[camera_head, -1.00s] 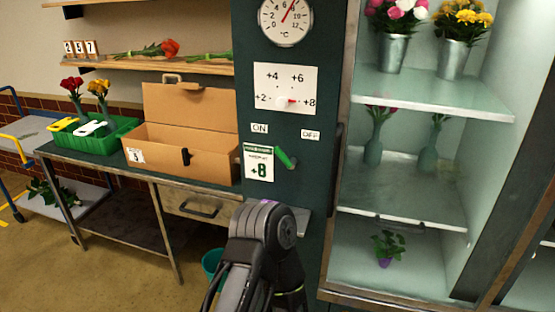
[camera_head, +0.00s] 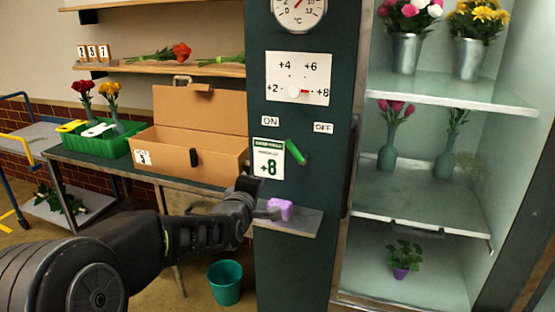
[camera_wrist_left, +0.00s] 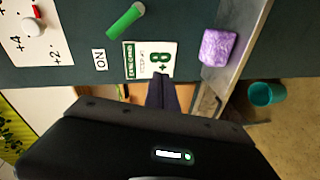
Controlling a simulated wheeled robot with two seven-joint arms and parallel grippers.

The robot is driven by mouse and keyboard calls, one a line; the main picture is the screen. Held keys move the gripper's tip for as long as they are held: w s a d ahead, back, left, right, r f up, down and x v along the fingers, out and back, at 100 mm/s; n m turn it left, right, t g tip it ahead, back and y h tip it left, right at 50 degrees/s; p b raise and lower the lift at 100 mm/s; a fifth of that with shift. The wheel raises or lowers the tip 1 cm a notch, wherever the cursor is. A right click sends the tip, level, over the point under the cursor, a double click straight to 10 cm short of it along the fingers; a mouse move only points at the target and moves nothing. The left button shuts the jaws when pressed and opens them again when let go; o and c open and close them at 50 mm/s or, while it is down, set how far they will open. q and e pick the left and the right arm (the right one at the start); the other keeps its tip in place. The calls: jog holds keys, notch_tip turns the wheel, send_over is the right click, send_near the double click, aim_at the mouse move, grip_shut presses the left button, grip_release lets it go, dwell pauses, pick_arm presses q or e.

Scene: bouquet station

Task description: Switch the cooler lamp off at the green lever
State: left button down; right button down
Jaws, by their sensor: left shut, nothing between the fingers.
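The green lever (camera_head: 296,152) is on the dark green cooler post, its upper end tilted left towards the ON label (camera_head: 269,121). The OFF label (camera_head: 323,128) is up and right of it. The lever also shows in the left wrist view (camera_wrist_left: 126,20). My left gripper (camera_head: 250,186) is below and left of the lever, in front of the lower edge of the +8 card (camera_head: 268,160). It is shut and empty, apart from the lever; its fingers (camera_wrist_left: 164,92) point at the card in the wrist view. My right gripper is not in view.
A small ledge (camera_head: 300,222) with a purple block (camera_head: 281,209) sticks out below the lever. A dial panel (camera_head: 298,78) is above it. The cooler with vases (camera_head: 388,157) is to the right; a cardboard box (camera_head: 190,160) on the workbench is to the left.

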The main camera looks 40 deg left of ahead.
aim_at(296, 149)
pick_arm(q)
notch_tip(296, 149, up, 6)
jog(key=n, duration=0.4)
jog(key=n+t, duration=0.1)
jog(key=n, duration=0.2)
jog(key=shift+w+a+f+n+y, duration=0.2)
jog(key=shift+n+y, duration=0.1)
jog(key=shift+n, duration=0.1)
jog(key=p+x, duration=0.3)
jog(key=x, duration=0.6)
jog(key=shift+w+r, duration=0.1)
jog(key=shift+w, duration=0.1)
jog(key=shift+w+d+r+p, duration=0.2)
jog(key=shift+d+r+p, duration=0.25)
jog(key=shift+d, duration=0.15)
jog(key=shift+w+d+r+p, duration=0.2)
jog(key=shift+d+r+p, duration=0.2)
jog(key=shift+d, duration=0.55)
